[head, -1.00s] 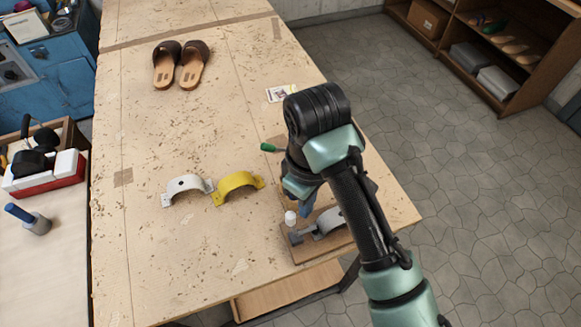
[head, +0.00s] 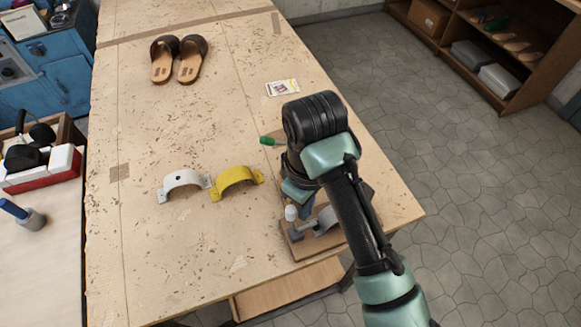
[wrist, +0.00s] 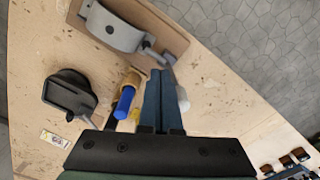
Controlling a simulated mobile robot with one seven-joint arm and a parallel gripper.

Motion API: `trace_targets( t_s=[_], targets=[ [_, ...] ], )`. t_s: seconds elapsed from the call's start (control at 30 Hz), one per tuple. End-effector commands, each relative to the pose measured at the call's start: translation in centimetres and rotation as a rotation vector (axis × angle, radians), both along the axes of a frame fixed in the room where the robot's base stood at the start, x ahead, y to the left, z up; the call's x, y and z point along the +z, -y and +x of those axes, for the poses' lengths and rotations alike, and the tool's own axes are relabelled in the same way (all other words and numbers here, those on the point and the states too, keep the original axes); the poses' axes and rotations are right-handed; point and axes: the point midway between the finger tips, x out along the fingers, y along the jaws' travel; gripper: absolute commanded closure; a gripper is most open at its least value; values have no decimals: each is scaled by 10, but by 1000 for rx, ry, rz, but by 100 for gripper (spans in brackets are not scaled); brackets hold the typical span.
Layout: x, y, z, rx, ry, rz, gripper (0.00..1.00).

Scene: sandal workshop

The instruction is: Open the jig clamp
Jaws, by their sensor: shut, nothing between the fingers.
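The jig is a wooden board (head: 338,240) near the table's right front edge. It bears a grey metal arch (head: 326,220) and a clamp with a white knob (head: 291,213). In the wrist view the board (wrist: 172,38) and arch (wrist: 112,28) are at the top, with a grey clamp rod (wrist: 152,52) near the fingertips. The white knob (wrist: 184,101) shows partly from behind the fingers. My gripper (wrist: 161,73) is shut and empty, its blue fingers beside the knob; I cannot tell whether they touch it. My arm hides part of the jig in the head view.
A white arch (head: 183,183) and a yellow arch (head: 237,182) lie left of the jig. A green-handled tool (head: 269,141) and a card (head: 283,87) lie behind. In the wrist view, a blue-handled tool (wrist: 124,102) lies close left of the fingers. Sandals (head: 178,60) are far back.

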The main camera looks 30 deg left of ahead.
Motion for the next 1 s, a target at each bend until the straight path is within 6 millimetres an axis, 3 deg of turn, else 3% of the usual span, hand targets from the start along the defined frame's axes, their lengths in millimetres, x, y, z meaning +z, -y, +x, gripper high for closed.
trace_targets(
  t_s=[0.4, 1.0],
  targets=[
    [-6, -13, -16, 2, -1, 0, 100],
    [-8, -17, -22, 2, -1, 0, 100]
  ],
)
